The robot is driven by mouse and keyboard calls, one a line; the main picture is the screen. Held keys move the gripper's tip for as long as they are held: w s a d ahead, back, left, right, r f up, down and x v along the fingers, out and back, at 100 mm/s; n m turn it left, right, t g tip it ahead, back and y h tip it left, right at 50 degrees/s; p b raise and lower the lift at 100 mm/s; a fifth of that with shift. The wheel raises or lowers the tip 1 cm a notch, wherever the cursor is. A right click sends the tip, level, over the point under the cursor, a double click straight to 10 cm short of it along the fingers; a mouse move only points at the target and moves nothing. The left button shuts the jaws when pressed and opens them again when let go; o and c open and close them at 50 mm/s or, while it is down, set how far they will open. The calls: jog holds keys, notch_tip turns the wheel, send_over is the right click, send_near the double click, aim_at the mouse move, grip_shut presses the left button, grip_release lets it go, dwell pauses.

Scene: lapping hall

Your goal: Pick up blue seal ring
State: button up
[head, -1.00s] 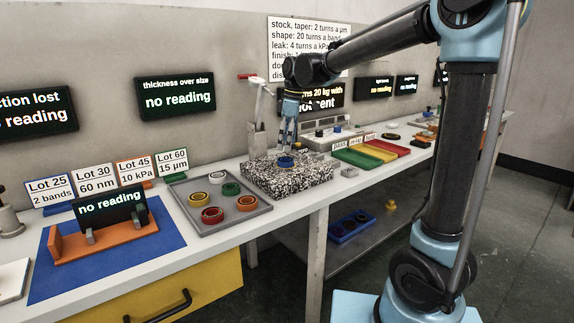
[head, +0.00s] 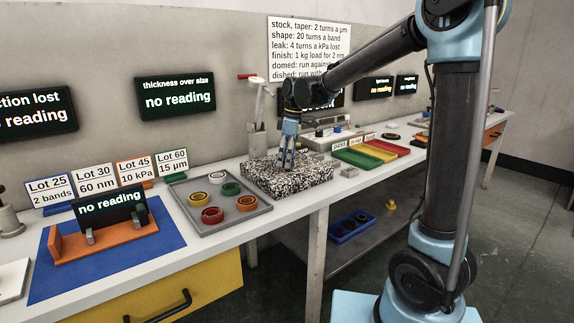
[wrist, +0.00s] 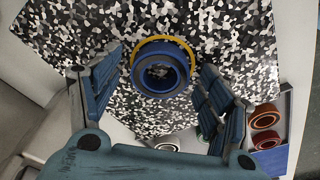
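The blue seal ring (wrist: 160,70) lies on a speckled black-and-white block (wrist: 75,30), seen from above in the wrist view. A yellow band shows around its far edge. My gripper (wrist: 163,66) is open, with one finger on the left of the ring and one on the right. Gaps show between the fingers and the ring. In the head view my gripper (head: 288,165) points down over the speckled block (head: 290,183) and hides the ring.
A grey tray (head: 224,217) with white, green, red and orange rings stands left of the block. Green, yellow and red trays (head: 392,146) stand to the right. A gauge with a "no reading" display (head: 110,208) sits on a blue mat (head: 60,283). A blue bin (head: 350,228) is on the lower shelf.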

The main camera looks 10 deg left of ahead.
jog(key=c, duration=0.9)
jog(key=shift+r, duration=0.1)
jog(key=shift+c, duration=0.2)
